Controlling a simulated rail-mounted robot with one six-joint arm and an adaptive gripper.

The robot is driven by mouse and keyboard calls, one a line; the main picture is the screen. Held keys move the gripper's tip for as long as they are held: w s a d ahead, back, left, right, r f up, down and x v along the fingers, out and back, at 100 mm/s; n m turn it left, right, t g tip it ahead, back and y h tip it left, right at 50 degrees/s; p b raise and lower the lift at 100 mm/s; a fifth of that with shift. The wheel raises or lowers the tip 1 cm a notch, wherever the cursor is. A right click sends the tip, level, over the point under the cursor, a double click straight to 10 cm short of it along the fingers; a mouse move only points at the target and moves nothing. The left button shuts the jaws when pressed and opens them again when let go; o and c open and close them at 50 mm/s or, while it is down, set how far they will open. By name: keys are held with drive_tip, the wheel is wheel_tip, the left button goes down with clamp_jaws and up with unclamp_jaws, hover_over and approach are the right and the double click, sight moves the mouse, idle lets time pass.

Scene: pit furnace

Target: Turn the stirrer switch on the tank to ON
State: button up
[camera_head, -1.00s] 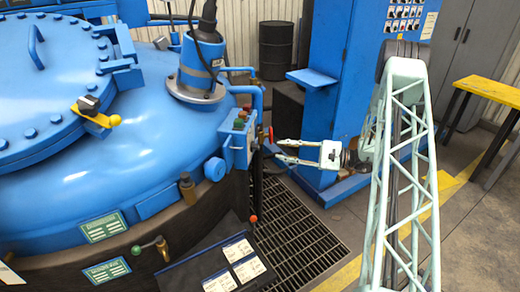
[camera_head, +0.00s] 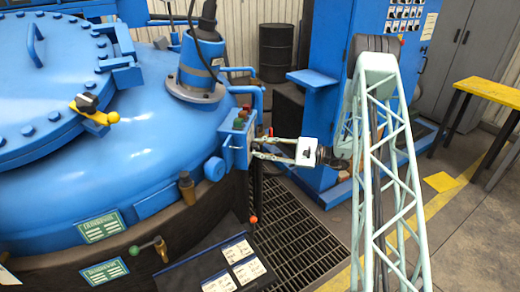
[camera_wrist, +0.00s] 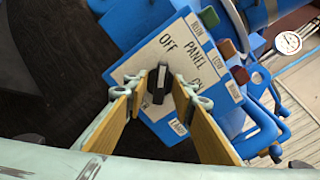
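The blue switch box (camera_head: 237,138) is mounted on the right side of the blue tank (camera_head: 125,165). In the wrist view its pale panel (camera_wrist: 152,60) carries the words OFF, PANEL and one partly covered label that seems to read ON. The black switch knob (camera_wrist: 158,88) sticks out of this panel. My gripper (camera_wrist: 158,84) is open, with one yellow-padded finger on each side of the knob and a gap visible to each. In the head view my gripper (camera_head: 258,148) reaches the box's right face from the right. The knob is hidden there, and its pointing direction is unclear.
Red and green buttons (camera_head: 240,118) sit on top of the box. Blue pipes (camera_head: 258,98) run close behind it, and a round gauge (camera_wrist: 288,42) shows beyond. A sheet-covered board (camera_head: 235,262) stands in front, and floor grating (camera_head: 290,225) lies below.

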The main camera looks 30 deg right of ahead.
idle(0.3)
clamp_jaws()
